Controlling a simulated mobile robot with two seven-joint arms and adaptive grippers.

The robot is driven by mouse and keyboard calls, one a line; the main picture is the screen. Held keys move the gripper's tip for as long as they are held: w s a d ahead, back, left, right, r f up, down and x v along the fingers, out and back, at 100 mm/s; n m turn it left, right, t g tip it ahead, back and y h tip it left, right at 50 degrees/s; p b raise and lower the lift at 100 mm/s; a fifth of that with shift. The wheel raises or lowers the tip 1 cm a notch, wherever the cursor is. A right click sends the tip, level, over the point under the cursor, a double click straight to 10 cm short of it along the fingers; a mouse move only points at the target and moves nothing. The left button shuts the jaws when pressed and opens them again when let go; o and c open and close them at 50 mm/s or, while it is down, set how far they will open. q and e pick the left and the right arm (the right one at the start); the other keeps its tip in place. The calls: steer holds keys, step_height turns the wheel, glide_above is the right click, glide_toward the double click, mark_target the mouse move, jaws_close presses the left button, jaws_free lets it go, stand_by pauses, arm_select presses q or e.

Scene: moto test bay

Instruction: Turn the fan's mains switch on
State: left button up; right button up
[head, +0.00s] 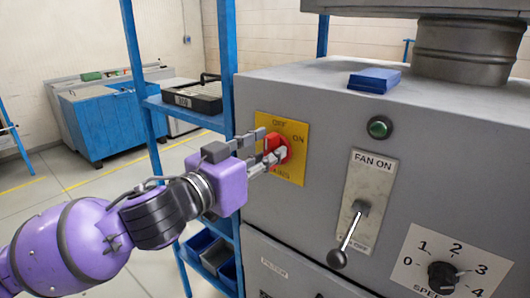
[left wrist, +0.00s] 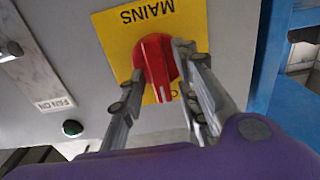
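The mains switch is a red rotary knob (head: 283,140) on a yellow plate (head: 296,169) on the grey cabinet's left part. In the left wrist view the knob (left wrist: 153,62) appears upside down, its white mark toward the partly hidden OFF label, away from MAINS. My left gripper (head: 265,148) is at the knob; its fingers (left wrist: 160,62) stand apart, one on each side of the knob. I see no firm grip on it, and contact is hard to tell. My right gripper is out of view.
Right of the plate are a green button (head: 379,127), a fan lever (head: 350,230) hanging down, and a speed dial (head: 442,277) pointing near 3. A blue box (head: 374,79) lies on top of the cabinet. A blue shelf rack (head: 136,70) stands close behind my left gripper.

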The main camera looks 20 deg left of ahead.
arm_select(q)
jaws_close()
